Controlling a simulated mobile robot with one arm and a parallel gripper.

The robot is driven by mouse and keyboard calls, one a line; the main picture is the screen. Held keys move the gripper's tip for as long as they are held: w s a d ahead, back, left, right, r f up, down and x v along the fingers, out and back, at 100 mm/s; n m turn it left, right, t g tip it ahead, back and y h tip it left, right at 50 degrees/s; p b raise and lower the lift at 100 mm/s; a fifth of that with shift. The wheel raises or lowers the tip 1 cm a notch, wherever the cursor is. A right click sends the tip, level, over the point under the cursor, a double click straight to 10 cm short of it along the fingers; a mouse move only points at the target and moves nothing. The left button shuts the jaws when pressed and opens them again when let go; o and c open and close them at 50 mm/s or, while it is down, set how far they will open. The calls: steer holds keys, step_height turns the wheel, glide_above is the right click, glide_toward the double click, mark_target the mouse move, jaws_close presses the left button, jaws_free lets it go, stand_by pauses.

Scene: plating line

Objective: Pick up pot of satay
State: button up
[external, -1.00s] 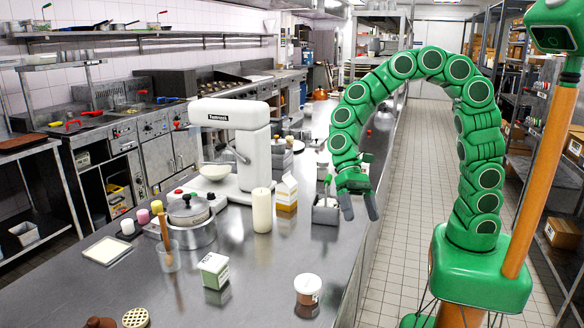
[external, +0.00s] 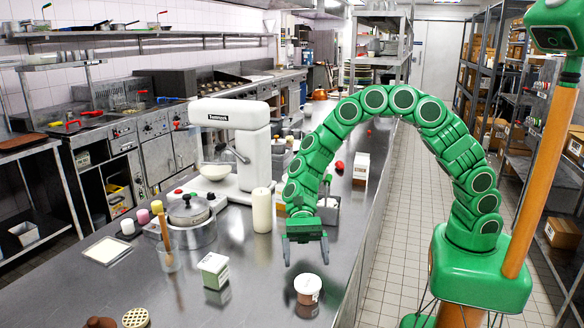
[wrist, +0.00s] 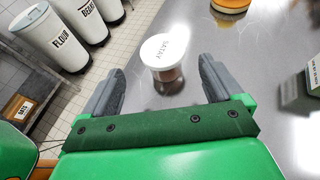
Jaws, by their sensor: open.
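The pot of satay is a small tub with a white lid and brown sides. It stands upright on the steel counter in the external view (external: 308,289), near the front right edge. In the wrist view the pot (wrist: 165,57) shows "SATAY" on its lid and lies ahead of the fingertips, roughly between their lines. My gripper (external: 305,259) is open and empty, pointing down above and just behind the pot. Its two grey fingers also show in the wrist view (wrist: 160,85), apart from the pot.
A white-green box (external: 214,270) stands left of the pot. A white candle (external: 262,210), a steel cooking pot (external: 190,222) and a stand mixer (external: 235,140) are further back. The counter (external: 262,295) around the pot is clear. Flour bins (wrist: 57,38) stand on the floor beyond the edge.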

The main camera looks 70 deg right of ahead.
mark_target(308, 284)
steer(key=shift+w+x, duration=0.1)
steer(key=shift+x, duration=1.9)
steer(key=shift+w+x, duration=0.15)
steer(key=shift+x, duration=1.8)
steer(key=shift+a+f, duration=0.1)
steer(key=shift+c, duration=0.4)
steer(key=c, duration=1.1)
steer(key=shift+r, duration=0.6)
steer(key=shift+c, duration=0.2)
step_height(308, 284, up, 3)
steer(key=shift+s+f, duration=0.1)
steer(key=shift+f, duration=0.15)
steer(key=s+d+r, duration=0.9)
steer(key=s, duration=0.1)
steer(key=shift+d+r, duration=0.2)
steer(key=shift+d, duration=0.15)
